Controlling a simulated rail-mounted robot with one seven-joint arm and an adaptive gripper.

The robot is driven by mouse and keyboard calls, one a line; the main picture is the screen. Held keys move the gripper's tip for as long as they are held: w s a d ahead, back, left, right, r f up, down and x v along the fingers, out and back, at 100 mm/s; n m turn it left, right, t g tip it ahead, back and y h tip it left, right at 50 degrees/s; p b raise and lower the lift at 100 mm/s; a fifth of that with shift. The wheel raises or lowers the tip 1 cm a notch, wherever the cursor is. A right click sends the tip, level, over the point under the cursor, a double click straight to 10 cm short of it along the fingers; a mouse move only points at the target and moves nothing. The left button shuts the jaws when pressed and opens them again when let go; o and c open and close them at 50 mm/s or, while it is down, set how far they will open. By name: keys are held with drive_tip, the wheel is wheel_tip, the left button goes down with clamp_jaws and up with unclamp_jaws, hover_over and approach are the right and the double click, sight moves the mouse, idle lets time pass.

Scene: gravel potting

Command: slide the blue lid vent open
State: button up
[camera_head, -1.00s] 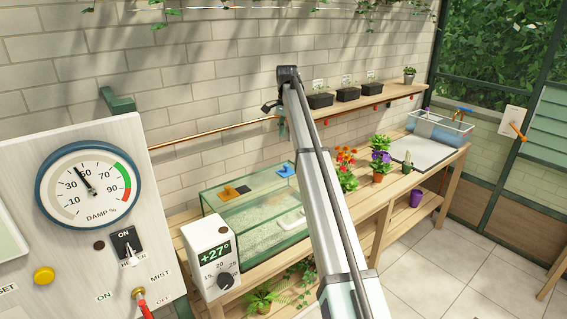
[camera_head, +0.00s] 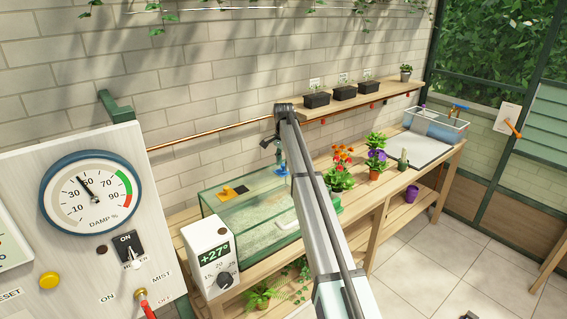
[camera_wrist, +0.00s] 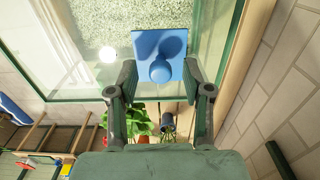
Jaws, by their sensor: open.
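The blue lid vent (camera_head: 283,171) is at the far right corner of the glass tank's lid (camera_head: 240,190) in the head view. In the wrist view the blue vent (camera_wrist: 147,42) is a flat plate with a round raised knob (camera_wrist: 160,71). My gripper (camera_wrist: 160,68) is open, one finger on each side of the plate's near end, with the knob between them. No clear contact shows. In the head view my gripper (camera_head: 271,150) points down just above the vent, partly hidden by my arm.
A yellow and black vent (camera_head: 235,191) sits on the lid's left. A thermostat box (camera_head: 208,258) stands before the tank. Flowering plants (camera_head: 341,168) stand to its right. A copper pipe (camera_head: 215,132) and brick wall run behind. My arm covers the tank's right side.

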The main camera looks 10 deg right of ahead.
clamp_jaws()
drive_tip(key=s+a, duration=0.2)
drive_tip(key=a, duration=0.1)
drive_tip(key=s+a, duration=0.1)
drive_tip(key=a, duration=0.1)
drive_tip(key=shift+a, duration=0.15)
unclamp_jaws()
drive_tip(key=shift+w, duration=0.1)
